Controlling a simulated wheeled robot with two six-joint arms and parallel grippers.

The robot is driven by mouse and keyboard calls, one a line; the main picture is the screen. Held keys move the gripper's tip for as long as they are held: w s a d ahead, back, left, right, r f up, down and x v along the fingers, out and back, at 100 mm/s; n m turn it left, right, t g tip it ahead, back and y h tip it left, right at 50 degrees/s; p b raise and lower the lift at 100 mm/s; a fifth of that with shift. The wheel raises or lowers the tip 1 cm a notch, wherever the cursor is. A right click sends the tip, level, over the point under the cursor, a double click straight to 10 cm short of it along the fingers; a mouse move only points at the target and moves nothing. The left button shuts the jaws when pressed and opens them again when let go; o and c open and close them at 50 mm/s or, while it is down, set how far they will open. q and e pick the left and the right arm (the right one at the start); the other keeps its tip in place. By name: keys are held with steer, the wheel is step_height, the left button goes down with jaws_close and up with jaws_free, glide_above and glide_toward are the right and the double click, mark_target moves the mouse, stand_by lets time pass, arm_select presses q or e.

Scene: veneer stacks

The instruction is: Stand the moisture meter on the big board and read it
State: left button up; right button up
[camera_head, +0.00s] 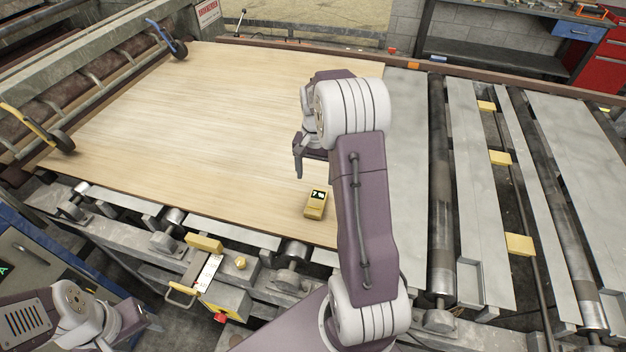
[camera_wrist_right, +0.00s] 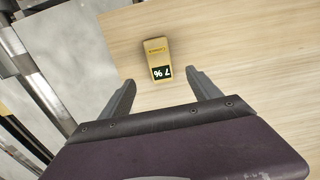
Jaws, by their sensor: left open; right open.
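The big board (camera_head: 200,120) is a pale wood sheet lying flat on the conveyor frame. The yellow moisture meter (camera_head: 316,211) is on it near its front right edge, with its dark, lit display facing up. In the right wrist view the meter (camera_wrist_right: 156,52) lies just beyond my fingertips, apart from them.
Metal rollers (camera_head: 440,190) and grey slats with yellow blocks (camera_head: 519,244) lie to the right. A blue-handled wheel arm (camera_head: 170,40) and a yellow one (camera_head: 35,128) stand at the board's left. Much of the board is clear. A red cabinet (camera_head: 603,65) stands at the back right.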

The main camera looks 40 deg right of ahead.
steer(key=s+a+f+n+t, duration=0.1)
steer(key=s+a+n, duration=0.8)
steer(key=s+a, duration=0.5)
steer(key=a, duration=0.3)
steer(key=shift+a+n, duration=0.35)
steer(key=shift+n, duration=0.05)
steer(key=shift+s+a, duration=0.1)
steer(key=shift+f, duration=0.1)
